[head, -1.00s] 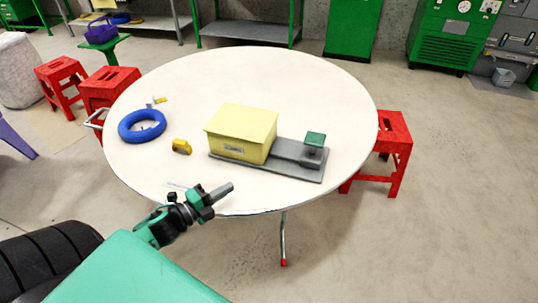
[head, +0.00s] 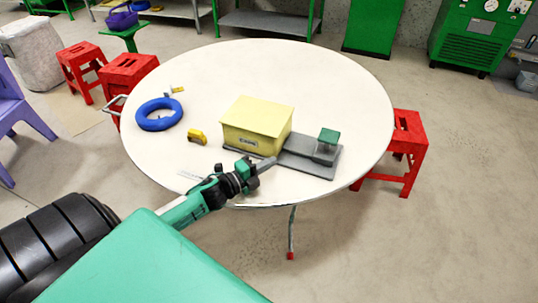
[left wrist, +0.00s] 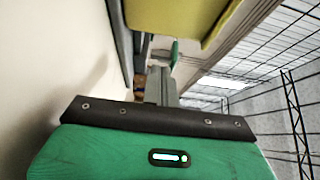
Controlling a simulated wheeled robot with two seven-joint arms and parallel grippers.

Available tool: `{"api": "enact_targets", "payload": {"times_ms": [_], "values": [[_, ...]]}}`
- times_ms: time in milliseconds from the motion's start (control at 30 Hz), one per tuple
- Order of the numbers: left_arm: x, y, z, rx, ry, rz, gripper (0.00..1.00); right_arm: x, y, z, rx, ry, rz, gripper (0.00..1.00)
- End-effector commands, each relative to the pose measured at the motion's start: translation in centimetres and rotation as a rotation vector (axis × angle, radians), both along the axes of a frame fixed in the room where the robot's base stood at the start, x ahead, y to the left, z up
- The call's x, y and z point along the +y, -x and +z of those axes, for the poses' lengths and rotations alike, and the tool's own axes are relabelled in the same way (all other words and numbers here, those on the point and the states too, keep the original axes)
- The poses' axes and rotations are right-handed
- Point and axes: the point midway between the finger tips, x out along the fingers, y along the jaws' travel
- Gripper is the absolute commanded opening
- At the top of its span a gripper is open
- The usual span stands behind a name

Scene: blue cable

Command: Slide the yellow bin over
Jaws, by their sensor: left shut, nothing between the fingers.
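The yellow bin (head: 254,126) is a box with a flat lid and a small label on its front. It sits on the left part of a grey base plate (head: 302,165) on the round table. My left gripper (head: 268,164) is shut and empty, with its fingertips close to the bin's lower front side. I cannot tell whether they touch it. In the left wrist view the bin (left wrist: 180,15) fills the top, above the gripper's fingers (left wrist: 160,85). My right gripper is not in view.
A green-topped block (head: 328,140) stands on the plate's right end. A blue cable coil (head: 159,114) and a small yellow object (head: 197,136) lie left of the bin on the white table (head: 310,75). Red stools (head: 408,150) stand around the table.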

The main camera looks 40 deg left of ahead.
Motion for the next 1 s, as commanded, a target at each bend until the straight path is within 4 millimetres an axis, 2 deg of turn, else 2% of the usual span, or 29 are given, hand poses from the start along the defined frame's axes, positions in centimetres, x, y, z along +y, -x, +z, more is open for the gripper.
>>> {"api": "enact_targets", "payload": {"times_ms": [100, 300, 767, 867, 1000], "values": [[0.9, -1.5, 0.1, -0.001, -0.004, 0.001, 0.0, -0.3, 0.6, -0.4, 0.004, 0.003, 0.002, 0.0], [1.4, -2.6, 0.0, 0.0, -0.003, 0.001, 0.0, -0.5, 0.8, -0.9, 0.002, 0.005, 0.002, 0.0], [1.6, -3.1, 0.0, -0.001, -0.002, 0.001, 0.0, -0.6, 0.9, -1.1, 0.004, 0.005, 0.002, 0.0], [2.1, -4.0, -0.1, -0.001, -0.002, 0.001, 0.0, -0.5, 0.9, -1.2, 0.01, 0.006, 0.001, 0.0], [3.2, -6.3, -0.1, -0.003, -0.004, 0.002, 0.0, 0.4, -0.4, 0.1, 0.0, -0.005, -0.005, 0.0]]}}
